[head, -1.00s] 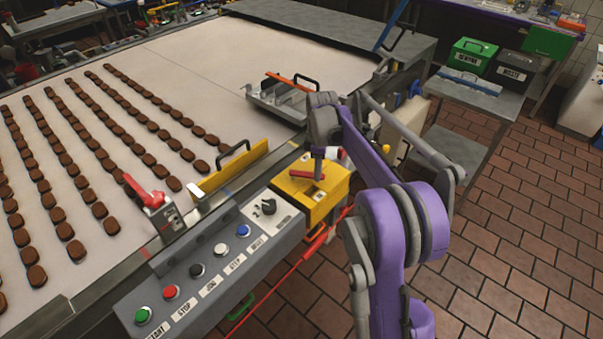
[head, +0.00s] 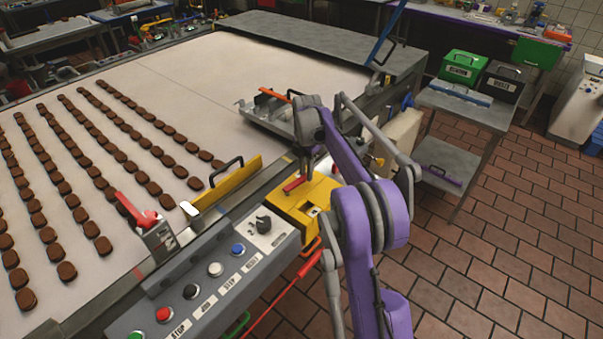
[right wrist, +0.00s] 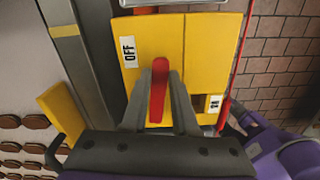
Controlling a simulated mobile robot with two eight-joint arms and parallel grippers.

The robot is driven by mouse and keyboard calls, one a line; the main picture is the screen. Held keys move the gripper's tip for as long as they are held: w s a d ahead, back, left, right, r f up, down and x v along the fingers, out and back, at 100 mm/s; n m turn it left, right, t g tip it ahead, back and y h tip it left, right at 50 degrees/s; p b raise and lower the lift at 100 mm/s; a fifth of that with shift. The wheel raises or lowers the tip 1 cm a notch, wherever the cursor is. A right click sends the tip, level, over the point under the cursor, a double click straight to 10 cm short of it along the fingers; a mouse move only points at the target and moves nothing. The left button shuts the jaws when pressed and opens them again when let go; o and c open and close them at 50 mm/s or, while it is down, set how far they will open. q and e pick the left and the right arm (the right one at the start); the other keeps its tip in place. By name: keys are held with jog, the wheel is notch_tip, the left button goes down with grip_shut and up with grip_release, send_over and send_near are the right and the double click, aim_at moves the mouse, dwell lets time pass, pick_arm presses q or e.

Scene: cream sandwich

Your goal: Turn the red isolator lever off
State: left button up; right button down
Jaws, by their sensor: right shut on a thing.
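The red isolator lever (head: 294,185) sits on top of the yellow isolator box (head: 295,207), at the right end of the button panel. In the right wrist view the lever (right wrist: 159,88) stands nearly upright in the picture between the fingers of my right gripper (right wrist: 160,105), which is shut on it. A white OFF label (right wrist: 129,50) is to the upper left of the lever, and a small white label (right wrist: 214,104), hard to read, is at lower right. In the head view my right gripper (head: 305,172) comes down onto the lever from above. My left gripper is not in view.
The button panel (head: 205,285) has several buttons and a black knob (head: 264,224). Another red handle (head: 135,212) and a yellow guard (head: 228,183) stand along the conveyor (head: 200,75). A grey side table (head: 465,110) stands right; the tiled floor is open.

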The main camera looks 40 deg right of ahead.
jog(key=shift+w+a+n, duration=0.1)
jog(key=shift+w+n, duration=0.5)
jog(key=shift+n, duration=0.3)
jog(key=c, duration=0.7)
grip_release()
notch_tip(320, 180, up, 11)
jog(key=shift+f+p, duration=0.1)
jog(key=shift+p, duration=0.4)
